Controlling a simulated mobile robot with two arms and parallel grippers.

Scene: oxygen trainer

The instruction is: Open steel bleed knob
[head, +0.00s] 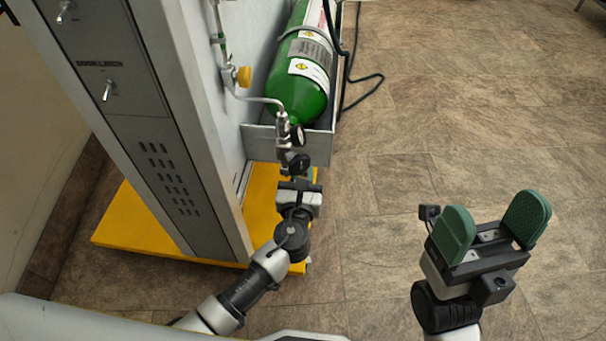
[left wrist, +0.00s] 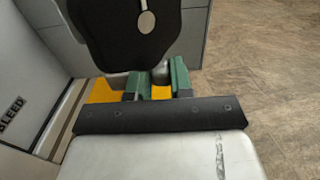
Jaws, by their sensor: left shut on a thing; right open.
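My left gripper (head: 300,177) is at the lower end of the steel valve assembly (head: 283,130), beside the cabinet. In the left wrist view its green fingers (left wrist: 157,80) are closed around a small silver part, which I take for the steel bleed knob (left wrist: 160,72). The fingers hide much of it. A large black round part (left wrist: 125,40) with a silver oval fills the top of that view, just beyond the fingers. A black knob (head: 298,163) shows just above the left gripper in the head view. My right gripper (head: 497,230) is open and empty over the floor.
A grey cabinet (head: 130,80) with switches stands on a yellow base (head: 140,225). A green cylinder (head: 300,90) lies in a grey tray (head: 262,142) behind the valve. The floor at right is clear.

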